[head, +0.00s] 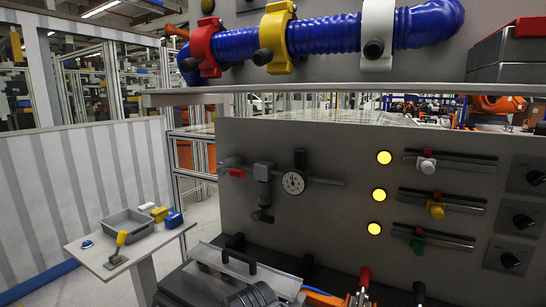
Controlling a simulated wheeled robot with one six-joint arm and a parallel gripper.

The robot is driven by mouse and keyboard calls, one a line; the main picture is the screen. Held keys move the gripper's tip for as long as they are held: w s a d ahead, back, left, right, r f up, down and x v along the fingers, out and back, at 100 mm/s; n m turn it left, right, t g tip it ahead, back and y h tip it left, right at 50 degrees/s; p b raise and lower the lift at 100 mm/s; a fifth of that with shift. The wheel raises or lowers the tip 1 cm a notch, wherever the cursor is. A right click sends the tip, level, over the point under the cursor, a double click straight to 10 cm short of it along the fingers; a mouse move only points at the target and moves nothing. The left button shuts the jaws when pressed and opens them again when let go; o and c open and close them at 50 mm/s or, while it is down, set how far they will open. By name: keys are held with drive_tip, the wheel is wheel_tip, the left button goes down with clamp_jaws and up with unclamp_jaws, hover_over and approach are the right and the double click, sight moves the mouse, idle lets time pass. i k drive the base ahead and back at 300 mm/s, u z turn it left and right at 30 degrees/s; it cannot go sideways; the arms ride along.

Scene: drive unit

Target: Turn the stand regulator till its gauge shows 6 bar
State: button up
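The stand regulator (263,173) is a grey body on a horizontal pipe on the grey panel, left of centre in the head view. A dark knob-like part (262,215) hangs at its lower end. The round white gauge (293,183) sits just to its right, with a black upright part (300,158) above it. The dial is too small for me to read its pointer or numbers. My gripper does not show in this view, so nothing is seen touching the regulator or gauge.
A red-handled valve (232,171) is left of the regulator. Yellow lamps, sliders (427,166) and black knobs (525,222) fill the panel's right. A shelf edge (340,95) runs above.

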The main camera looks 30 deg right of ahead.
sight(299, 155)
drive_tip(key=u, duration=0.55)
drive_tip(key=i, duration=1.25)
drive_tip(key=z, duration=0.35)
